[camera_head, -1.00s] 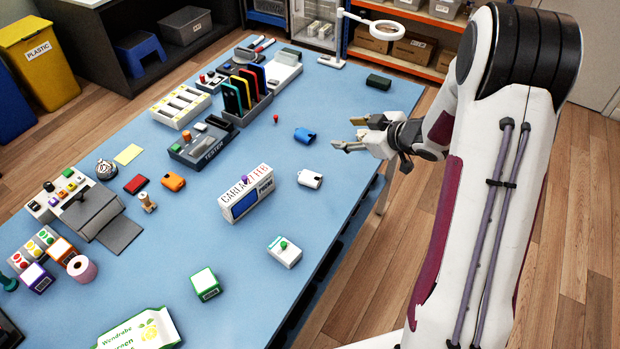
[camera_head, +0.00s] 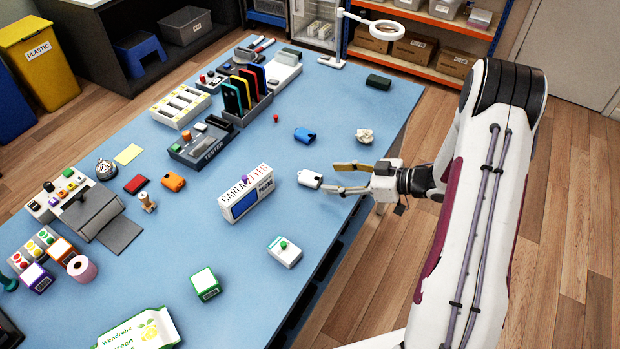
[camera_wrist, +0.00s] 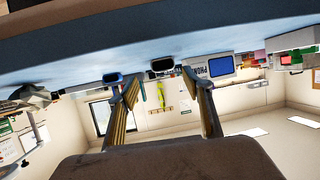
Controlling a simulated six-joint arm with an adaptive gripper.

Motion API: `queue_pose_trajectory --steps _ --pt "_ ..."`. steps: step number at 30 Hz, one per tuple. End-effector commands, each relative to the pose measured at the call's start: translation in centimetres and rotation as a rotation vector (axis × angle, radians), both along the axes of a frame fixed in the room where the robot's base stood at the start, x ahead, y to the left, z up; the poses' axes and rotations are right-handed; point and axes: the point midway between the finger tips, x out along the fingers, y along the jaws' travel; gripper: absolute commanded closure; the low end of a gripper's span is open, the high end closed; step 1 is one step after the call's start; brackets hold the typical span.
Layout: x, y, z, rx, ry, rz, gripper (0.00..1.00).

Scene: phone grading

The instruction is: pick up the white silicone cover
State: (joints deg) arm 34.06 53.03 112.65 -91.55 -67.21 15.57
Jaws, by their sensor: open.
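The white silicone cover (camera_head: 308,179) lies on the blue table, right of the white box with a blue screen (camera_head: 247,196). My gripper (camera_head: 328,175) is open at the table's right side, its fingers pointing left toward the cover. In the head view one fingertip appears very close to the cover's right end; I cannot tell whether they touch. In the wrist view, which is upside down, a dark-fronted piece that looks like the cover (camera_wrist: 162,64) shows beyond and between the open fingers (camera_wrist: 160,85). Nothing is held.
A blue cover (camera_head: 305,135) lies behind the white one, and a crumpled white item (camera_head: 365,135) lies near the right edge. A white block with a green button (camera_head: 284,251) is in front. The table (camera_head: 335,225) is bare around the cover.

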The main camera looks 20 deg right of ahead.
Motion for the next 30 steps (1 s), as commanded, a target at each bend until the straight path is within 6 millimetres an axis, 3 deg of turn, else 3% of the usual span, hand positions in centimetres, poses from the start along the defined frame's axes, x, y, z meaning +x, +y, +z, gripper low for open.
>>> queue_pose_trajectory --steps 17,30 --pt "1.4 1.8 -0.9 -0.002 0.001 0.000 0.50" --pt "1.6 2.1 -0.9 -0.001 0.000 -0.001 0.50"
